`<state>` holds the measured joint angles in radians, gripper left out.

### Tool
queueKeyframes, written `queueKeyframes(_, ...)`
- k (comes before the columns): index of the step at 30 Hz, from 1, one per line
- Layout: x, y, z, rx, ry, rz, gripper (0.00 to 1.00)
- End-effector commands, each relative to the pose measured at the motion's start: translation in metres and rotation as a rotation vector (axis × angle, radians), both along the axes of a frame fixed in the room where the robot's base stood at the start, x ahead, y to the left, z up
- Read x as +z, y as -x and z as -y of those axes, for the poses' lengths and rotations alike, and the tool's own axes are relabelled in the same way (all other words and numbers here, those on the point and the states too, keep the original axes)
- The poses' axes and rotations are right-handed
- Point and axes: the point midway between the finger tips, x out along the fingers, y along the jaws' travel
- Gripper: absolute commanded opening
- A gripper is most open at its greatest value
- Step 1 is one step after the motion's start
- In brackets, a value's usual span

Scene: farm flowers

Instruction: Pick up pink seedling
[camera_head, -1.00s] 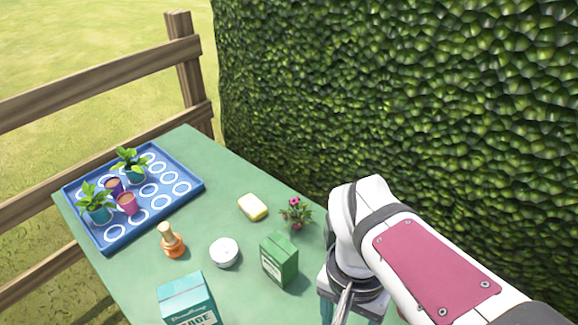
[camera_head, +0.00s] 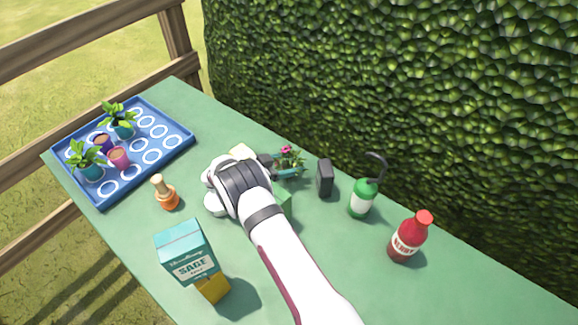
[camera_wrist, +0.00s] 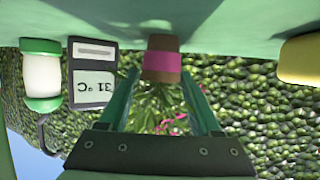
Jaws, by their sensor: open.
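The pink seedling (camera_head: 287,153) has green leaves and small pink flowers and stands toward the table's hedge side in the head view. In the wrist view, which is upside down, its brown pot with a pink band (camera_wrist: 161,64) rests on the table. My gripper (camera_wrist: 160,80) is open, with one teal finger on each side of the seedling. I cannot tell whether the fingers touch it. In the head view the wrist hides part of the plant, and teal fingers show beside it.
A dark thermometer box (camera_head: 325,178), a green-white bottle with a hook (camera_head: 363,198) and a red bottle (camera_head: 407,238) stand to the right. A sage carton (camera_head: 190,255), an orange-based tool (camera_head: 166,193) and a blue tray (camera_head: 180,143) stand farther left.

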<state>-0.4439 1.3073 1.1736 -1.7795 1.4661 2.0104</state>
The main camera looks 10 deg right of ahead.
Motion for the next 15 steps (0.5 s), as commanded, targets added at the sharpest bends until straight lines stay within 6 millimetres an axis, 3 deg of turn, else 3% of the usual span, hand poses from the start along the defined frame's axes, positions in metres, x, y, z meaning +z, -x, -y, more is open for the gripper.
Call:
queueKeyframes(3, -0.005, -0.009, 0.018, -0.005, 0.000, 0.002, 0.65)
queueKeyframes(10, -0.006, -0.011, 0.022, -0.004, -0.001, 0.002, 0.65)
queueKeyframes(11, -0.006, -0.011, 0.022, -0.004, -0.001, 0.002, 0.63)
queueKeyframes(15, -0.006, -0.011, 0.022, -0.004, -0.001, 0.002, 0.38)
